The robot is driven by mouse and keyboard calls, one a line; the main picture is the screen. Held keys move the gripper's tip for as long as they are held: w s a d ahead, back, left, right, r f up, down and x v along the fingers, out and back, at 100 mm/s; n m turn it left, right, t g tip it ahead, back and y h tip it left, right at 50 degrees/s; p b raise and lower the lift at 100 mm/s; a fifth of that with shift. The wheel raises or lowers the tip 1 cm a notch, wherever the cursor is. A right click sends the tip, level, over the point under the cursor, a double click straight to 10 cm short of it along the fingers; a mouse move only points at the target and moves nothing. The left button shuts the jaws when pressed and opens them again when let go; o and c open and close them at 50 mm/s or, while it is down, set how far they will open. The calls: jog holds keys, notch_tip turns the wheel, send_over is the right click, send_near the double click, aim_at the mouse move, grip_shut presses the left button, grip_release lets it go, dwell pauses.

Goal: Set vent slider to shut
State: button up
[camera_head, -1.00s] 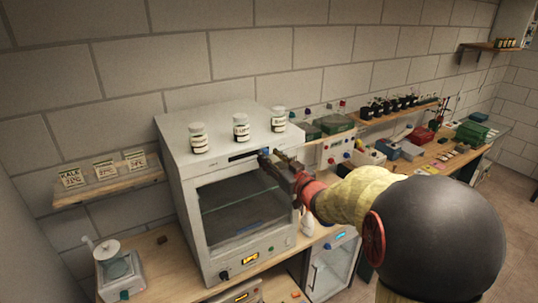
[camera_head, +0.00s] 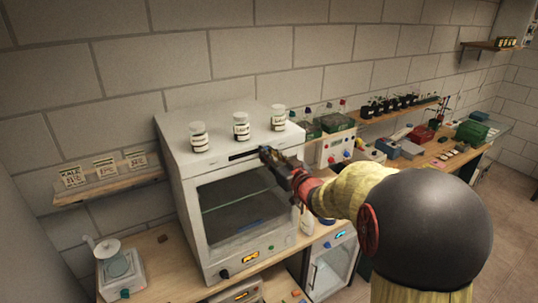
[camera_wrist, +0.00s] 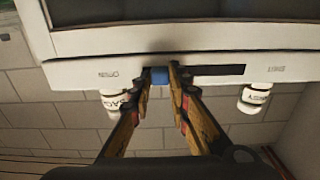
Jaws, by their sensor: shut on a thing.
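The vent slider's blue knob (camera_wrist: 159,77) sits in a dark slot (camera_wrist: 220,70) on the top front of the white cabinet (camera_head: 183,190). In the wrist view, which is upside down, the knob is between the fingertips of my gripper (camera_wrist: 160,75). The gripper is shut on it. The OPEN label (camera_wrist: 108,74) is on the left and the SHUT label (camera_wrist: 277,70) on the right. The knob is near the OPEN end, with bare slot towards SHUT. In the head view my gripper (camera_head: 266,154) hides the knob, and the bare slot (camera_head: 244,156) lies to its left.
Several labelled jars, one at the middle (camera_head: 241,127), stand on the cabinet top. A shelf with cards (camera_head: 108,187) is on the wall at left. A scale (camera_head: 120,272) stands on the bench.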

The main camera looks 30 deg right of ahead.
aim_at(234, 157)
grip_shut()
jog(key=a+b, duration=0.6)
jog(key=a, duration=0.4)
jog(key=shift+s+a, duration=0.15)
jog(key=o, duration=0.7)
grip_release()
jog(key=shift+a, duration=0.15)
jog(key=shift+o, duration=0.6)
jog(key=shift+s, duration=0.1)
